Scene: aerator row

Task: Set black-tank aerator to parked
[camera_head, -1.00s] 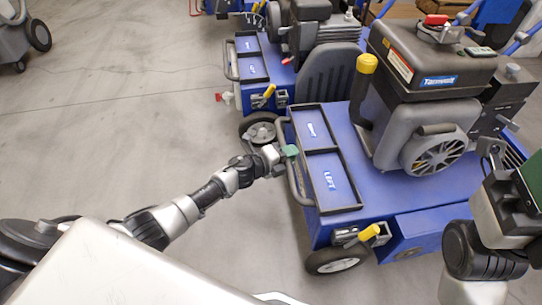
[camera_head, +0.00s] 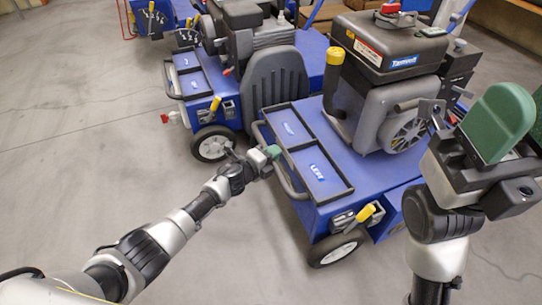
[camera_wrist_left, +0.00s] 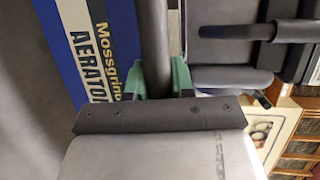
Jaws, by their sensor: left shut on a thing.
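The nearest aerator, blue with a black tank (camera_head: 388,45) over a grey engine, stands in the middle right of the head view. A yellow lever (camera_head: 365,213) sits low on its side above the front wheel (camera_head: 336,248). My left gripper (camera_head: 271,153) is shut on the grey bar handle (camera_head: 288,184) at its front. In the left wrist view, green fingers (camera_wrist_left: 167,82) close around the dark bar (camera_wrist_left: 154,50). My right gripper (camera_head: 517,117), with green fingers, is raised at the right, apart from the aerator; its opening is unclear.
A second blue aerator (camera_head: 190,88) stands behind, to the left, with a yellow lever (camera_head: 214,104) above its wheel (camera_head: 213,143). Another machine (camera_head: 152,20) stands beyond it. The concrete floor (camera_head: 80,150) on the left is clear.

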